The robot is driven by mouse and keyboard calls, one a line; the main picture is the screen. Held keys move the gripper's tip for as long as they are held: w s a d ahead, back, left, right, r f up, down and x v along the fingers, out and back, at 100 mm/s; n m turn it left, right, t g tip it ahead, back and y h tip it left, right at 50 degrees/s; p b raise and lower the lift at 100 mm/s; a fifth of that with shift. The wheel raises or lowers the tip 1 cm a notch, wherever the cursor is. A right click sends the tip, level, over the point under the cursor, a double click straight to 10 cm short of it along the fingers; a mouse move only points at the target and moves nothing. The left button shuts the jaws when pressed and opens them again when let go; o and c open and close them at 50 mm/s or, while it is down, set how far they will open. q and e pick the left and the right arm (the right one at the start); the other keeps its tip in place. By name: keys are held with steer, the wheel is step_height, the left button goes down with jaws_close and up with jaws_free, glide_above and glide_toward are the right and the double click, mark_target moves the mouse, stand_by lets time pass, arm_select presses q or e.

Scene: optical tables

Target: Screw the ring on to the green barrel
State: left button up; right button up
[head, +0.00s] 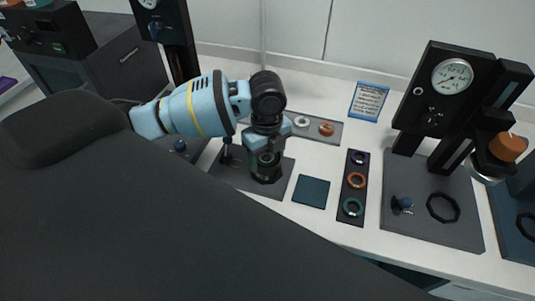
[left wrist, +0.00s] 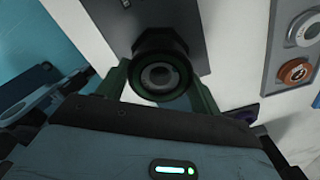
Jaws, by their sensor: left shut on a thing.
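The barrel (head: 266,173) stands upright on a dark grey plate (head: 230,180), below my left gripper (head: 266,148). In the left wrist view, my left gripper (left wrist: 160,85) has its two fingers closed on either side of a round dark ring (left wrist: 160,93) with a dark green edge. The ring is over the barrel's dark, angular foot (left wrist: 160,42) and looks lined up with it. I cannot tell whether the thread has caught. The barrel's own colour is hard to make out. My right gripper is not in view.
A black rack (head: 353,217) holds purple, orange and teal rings. A teal mat (head: 311,191) lies beside the plate. Behind is a grey tray (head: 312,123) with a silver and an orange part. A black gauge stand (head: 445,95) rises at the right.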

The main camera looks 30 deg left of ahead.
arm_select(q)
steer(key=m, duration=0.6)
steer(key=m+b, duration=0.1)
steer(key=m, duration=0.5)
steer(key=shift+m, duration=0.3)
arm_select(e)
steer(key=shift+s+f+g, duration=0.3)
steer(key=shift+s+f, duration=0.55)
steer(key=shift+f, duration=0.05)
arm_select(q)
steer(key=o, duration=1.3)
steer(key=shift+w+d, duration=0.1)
steer(key=shift+c, duration=1)
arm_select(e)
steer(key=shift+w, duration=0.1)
